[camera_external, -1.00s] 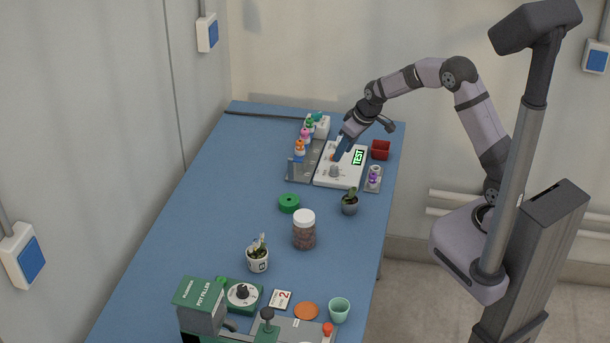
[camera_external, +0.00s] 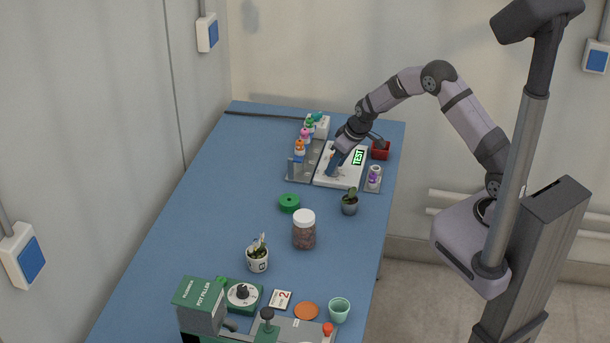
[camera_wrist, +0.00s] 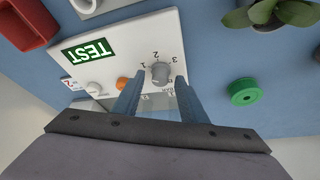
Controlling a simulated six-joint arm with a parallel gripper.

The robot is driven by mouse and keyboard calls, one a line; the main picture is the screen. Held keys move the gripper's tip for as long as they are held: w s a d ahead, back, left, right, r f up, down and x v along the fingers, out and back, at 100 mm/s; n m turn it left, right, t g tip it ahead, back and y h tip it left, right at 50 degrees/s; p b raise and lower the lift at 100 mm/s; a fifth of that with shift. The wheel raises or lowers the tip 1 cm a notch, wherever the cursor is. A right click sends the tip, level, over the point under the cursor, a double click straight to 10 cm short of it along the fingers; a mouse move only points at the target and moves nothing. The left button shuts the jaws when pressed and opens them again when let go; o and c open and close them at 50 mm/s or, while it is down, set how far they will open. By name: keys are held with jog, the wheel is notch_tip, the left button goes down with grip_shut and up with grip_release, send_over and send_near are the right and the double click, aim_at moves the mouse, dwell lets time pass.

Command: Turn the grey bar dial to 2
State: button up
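The grey bar dial (camera_wrist: 160,73) sits on a white panel (camera_wrist: 120,48) with the marks 1, 2 and 3 around it. In the wrist view my gripper (camera_wrist: 155,82) is open, with one blue finger on each side of the dial and a gap visible. I cannot tell whether a finger touches it. Which mark the dial's bar points to is too small to tell. In the outside view my gripper (camera_external: 332,170) is low over the white panel (camera_external: 352,178) and hides the dial.
The panel also has a green TEST display (camera_wrist: 88,51), an orange button (camera_wrist: 123,84) and a white knob (camera_wrist: 95,88). A red box (camera_external: 380,150), a purple-topped vial (camera_external: 374,177), a potted plant (camera_external: 350,202) and a green disc (camera_external: 289,203) stand nearby.

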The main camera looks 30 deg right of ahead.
grip_shut()
